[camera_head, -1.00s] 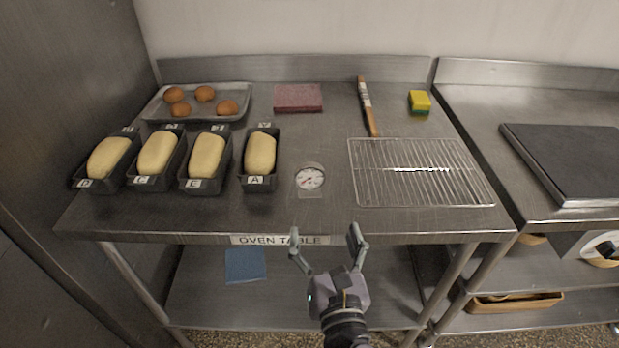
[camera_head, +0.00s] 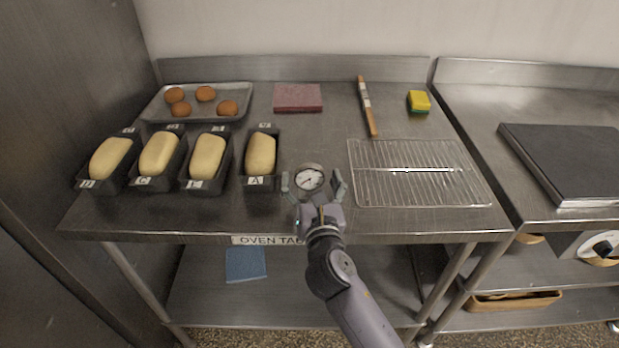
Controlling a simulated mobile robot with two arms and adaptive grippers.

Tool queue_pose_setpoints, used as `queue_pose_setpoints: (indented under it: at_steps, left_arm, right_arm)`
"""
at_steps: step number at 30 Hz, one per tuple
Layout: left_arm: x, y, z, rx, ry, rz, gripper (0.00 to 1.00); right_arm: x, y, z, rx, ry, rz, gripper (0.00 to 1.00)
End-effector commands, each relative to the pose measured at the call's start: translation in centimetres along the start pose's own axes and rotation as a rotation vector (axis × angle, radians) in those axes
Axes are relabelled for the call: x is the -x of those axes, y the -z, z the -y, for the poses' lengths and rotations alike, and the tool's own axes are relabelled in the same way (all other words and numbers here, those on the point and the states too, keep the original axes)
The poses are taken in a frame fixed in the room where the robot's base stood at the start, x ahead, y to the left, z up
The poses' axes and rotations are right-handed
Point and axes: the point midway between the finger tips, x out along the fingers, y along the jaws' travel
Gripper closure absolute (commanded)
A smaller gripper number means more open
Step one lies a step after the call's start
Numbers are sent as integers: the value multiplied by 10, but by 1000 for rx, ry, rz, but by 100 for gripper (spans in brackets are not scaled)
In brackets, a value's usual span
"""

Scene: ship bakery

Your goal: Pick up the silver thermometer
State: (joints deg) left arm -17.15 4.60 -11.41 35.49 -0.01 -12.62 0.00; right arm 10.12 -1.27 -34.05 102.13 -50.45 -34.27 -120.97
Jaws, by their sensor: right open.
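The silver thermometer (camera_head: 309,179) has a round white dial and stands near the front of the steel oven table (camera_head: 400,222). My right gripper (camera_head: 312,184) is open around it, with one finger to the left of the dial and one to the right. The fingers look apart from the dial, though I cannot tell whether either touches it. The lower part of the thermometer is hidden by the gripper body. My left gripper is not in view.
Several loaf pans stand left of the thermometer, the nearest being pan A (camera_head: 262,183). A wire rack (camera_head: 420,203) lies close on the right. Behind are a tray of rolls (camera_head: 152,113), a red block (camera_head: 298,98), a brush (camera_head: 366,105) and a sponge (camera_head: 419,101).

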Motion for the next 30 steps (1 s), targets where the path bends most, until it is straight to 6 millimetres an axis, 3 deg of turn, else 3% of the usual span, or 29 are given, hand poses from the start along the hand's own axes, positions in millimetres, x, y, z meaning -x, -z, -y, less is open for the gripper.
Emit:
queue_pose_setpoints:
  at_steps: [6,13,30]
  left_arm:
    - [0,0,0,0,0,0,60]
    - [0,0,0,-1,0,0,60]
    - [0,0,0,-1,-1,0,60]
  right_arm:
    - [-24,0,-1,-1,-1,0,21]
    - [-24,0,0,-1,-2,0,21]
    - [-24,0,0,-1,-1,0,59]
